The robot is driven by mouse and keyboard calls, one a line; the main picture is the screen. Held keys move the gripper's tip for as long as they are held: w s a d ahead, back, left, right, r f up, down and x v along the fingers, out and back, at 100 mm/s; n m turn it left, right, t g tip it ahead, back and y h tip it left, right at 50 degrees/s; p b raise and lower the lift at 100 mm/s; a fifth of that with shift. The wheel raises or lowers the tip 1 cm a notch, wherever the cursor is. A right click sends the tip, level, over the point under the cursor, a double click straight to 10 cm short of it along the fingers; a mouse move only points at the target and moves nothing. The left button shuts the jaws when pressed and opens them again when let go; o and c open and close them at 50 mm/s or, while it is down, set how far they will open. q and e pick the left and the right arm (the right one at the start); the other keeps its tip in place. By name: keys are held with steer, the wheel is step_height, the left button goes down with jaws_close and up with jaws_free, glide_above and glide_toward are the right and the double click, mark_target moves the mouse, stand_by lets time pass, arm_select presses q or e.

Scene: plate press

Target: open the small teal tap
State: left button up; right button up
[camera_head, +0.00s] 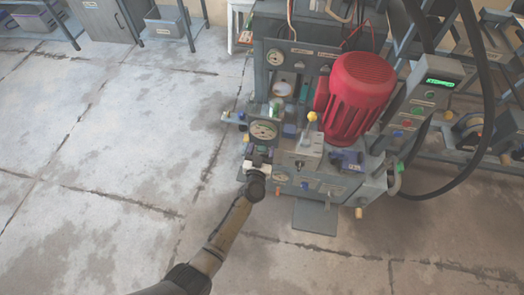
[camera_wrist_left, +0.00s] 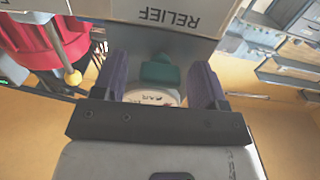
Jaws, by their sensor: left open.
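The small teal tap (camera_wrist_left: 158,75) shows in the left wrist view, just below a grey panel marked RELIEF (camera_wrist_left: 185,18). My left gripper (camera_wrist_left: 160,68) is open, with one dark finger on either side of the tap. Small gaps show between the tap and both fingers. In the head view my left gripper (camera_head: 258,162) is at the front left of the press (camera_head: 306,158), below a round gauge (camera_head: 264,130). There the tap is too small and covered to make out. My right gripper is not in view.
A red motor (camera_head: 360,95) stands on the press, with a yellow-knobbed lever (camera_head: 312,118) in front of it. A control box with a green display (camera_head: 440,83) and black hoses are at the right. The floor (camera_head: 110,150) at the left is clear.

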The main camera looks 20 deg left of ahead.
arm_select(q)
steer(key=shift+w, duration=0.25)
steer(key=c, duration=0.9)
